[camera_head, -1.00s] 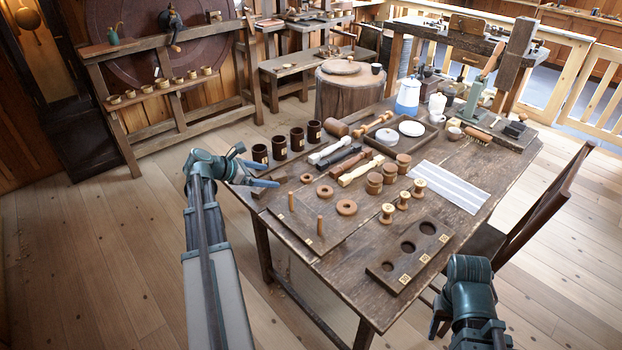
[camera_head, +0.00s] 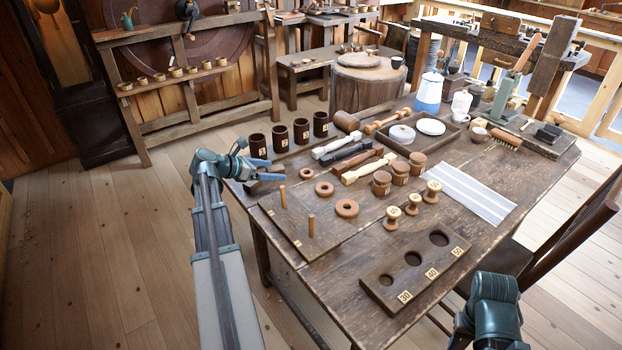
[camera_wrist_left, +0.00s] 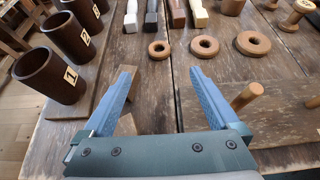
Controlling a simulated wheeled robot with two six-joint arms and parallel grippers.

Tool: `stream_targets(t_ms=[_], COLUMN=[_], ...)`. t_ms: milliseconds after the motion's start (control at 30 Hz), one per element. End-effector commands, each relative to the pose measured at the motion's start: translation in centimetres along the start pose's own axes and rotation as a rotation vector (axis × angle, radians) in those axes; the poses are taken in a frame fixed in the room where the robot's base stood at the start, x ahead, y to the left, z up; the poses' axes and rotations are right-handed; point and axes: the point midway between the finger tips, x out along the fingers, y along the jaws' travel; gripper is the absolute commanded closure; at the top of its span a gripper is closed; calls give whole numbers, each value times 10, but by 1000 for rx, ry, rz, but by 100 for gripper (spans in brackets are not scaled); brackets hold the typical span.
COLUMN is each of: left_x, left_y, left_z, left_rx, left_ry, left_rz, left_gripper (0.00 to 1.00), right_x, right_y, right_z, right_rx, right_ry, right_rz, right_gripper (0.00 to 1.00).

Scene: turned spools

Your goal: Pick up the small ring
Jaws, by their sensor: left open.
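The small ring (camera_head: 306,173) is light brown wood with a hole. It lies flat on the table, the smallest of three rings, and is leftmost in the left wrist view (camera_wrist_left: 159,49). The middle ring (camera_head: 324,188) and the large ring (camera_head: 347,208) lie in a row with it. My left gripper (camera_head: 276,170) is open and empty, to the left of the small ring and apart from it. In the left wrist view its fingers (camera_wrist_left: 162,84) are spread, with the small ring beyond the tips. My right gripper (camera_head: 490,325) shows only partly at bottom right; its jaws are unclear.
A board with upright pegs (camera_head: 311,225) stands near the left gripper. Dark numbered cups (camera_head: 280,138) are behind. A board with round holes (camera_head: 388,281) lies in front.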

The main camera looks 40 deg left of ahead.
Motion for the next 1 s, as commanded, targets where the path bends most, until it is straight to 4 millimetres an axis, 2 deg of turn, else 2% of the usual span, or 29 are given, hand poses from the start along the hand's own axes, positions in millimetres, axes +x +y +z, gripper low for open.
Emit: stream_targets(t_ms=[167,500,600,733,1000], left_x=[4,64,77,86,90], left_y=[0,0,1,0,0], left_z=[-2,-4,-3,-2,-1], left_rx=[1,3,2,1,1], left_ry=[0,1,1,1,1], left_rz=[-1,-3,-1,-1,0], left_gripper=[6,6,6,6,6], right_x=[3,34,39,42,43], right_y=[0,-3,-4,-4,-4], right_z=[0,-2,-2,-2,-2], right_rx=[0,0,0,0,0], right_ry=[0,0,0,0,0], right_rz=[0,0,0,0,0], right_gripper=[50,50,50,50,50])
